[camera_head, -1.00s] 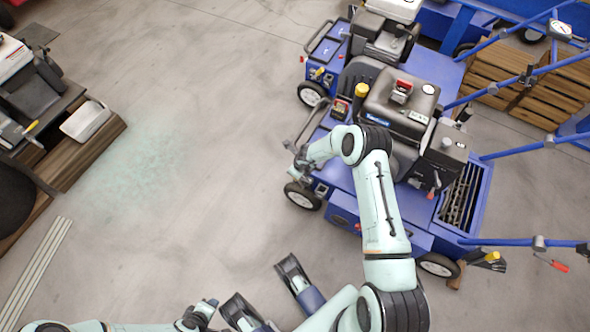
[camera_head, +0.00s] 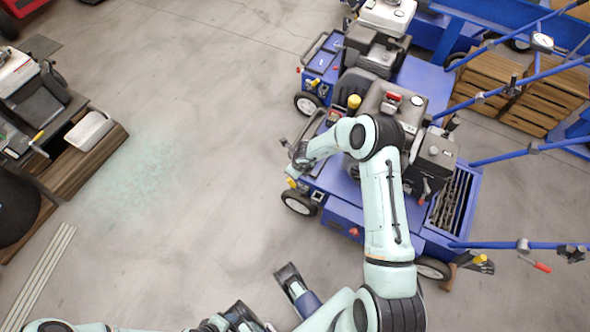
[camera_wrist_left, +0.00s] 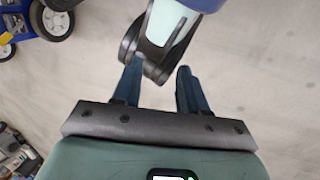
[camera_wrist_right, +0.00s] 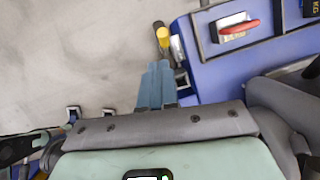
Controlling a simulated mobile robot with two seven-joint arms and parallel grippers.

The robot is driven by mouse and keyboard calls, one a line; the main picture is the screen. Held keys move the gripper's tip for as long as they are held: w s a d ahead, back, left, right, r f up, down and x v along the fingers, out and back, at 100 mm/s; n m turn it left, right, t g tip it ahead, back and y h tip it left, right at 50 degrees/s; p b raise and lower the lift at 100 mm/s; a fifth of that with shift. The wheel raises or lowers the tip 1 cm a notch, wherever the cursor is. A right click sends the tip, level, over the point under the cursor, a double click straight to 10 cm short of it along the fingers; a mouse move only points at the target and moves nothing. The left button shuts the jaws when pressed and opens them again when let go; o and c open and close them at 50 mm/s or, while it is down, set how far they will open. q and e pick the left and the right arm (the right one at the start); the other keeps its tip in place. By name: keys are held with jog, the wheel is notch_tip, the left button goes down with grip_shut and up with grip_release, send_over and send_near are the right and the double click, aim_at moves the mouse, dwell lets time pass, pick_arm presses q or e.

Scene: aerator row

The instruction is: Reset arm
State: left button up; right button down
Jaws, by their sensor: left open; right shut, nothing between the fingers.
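My right arm reaches over the front blue aerator (camera_head: 345,212) in the head view, its wrist beside the machine's left end. The right gripper (camera_wrist_right: 157,88) shows in the right wrist view with its blue fingers together and nothing between them. A yellow-capped part and a blue panel with a red handle (camera_wrist_right: 238,27) lie just beyond its tips. My left gripper (camera_wrist_left: 160,88) is open and empty in the left wrist view, over bare floor near a black and pale green part of my own body. In the head view the left arm is low at the bottom edge, its fingers hard to make out.
Another blue aerator (camera_head: 325,68) stands behind the front one. Blue handle bars (camera_head: 525,150) reach out to the right, near wooden pallets (camera_head: 545,100). A wooden bench (camera_head: 90,160) with machinery stands at left, beside pale strips (camera_head: 40,275). The middle floor is clear.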

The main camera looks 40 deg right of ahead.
pick_arm(q)
notch_tip(320, 180, up, 15)
jog(key=s+g+p, duration=0.1)
jog(key=p, duration=1.4)
jog(key=shift+s+d+f, duration=0.2)
jog(key=shift+s+d, duration=0.05)
jog(key=shift+d, duration=0.2)
pick_arm(e)
jog(key=s+a+r+n+g+y, duration=0.1)
jog(key=s+a+r+n, duration=0.2)
jog(key=s+a+n, duration=0.4)
jog(key=s+a+r+n+g+y, duration=0.1)
jog(key=s+a+r+n+g, duration=0.1)
jog(key=s+a+r+n, duration=0.2)
jog(key=s+a+r+n+g+y, duration=0.1)
jog(key=s+a+r+n, duration=0.3)
jog(key=s+a+n, duration=0.7)
jog(key=s+n, duration=0.6)
jog(key=n, duration=0.1)
jog(key=shift+s+g+y, duration=0.3)
jog(key=shift+s+y, duration=0.1)
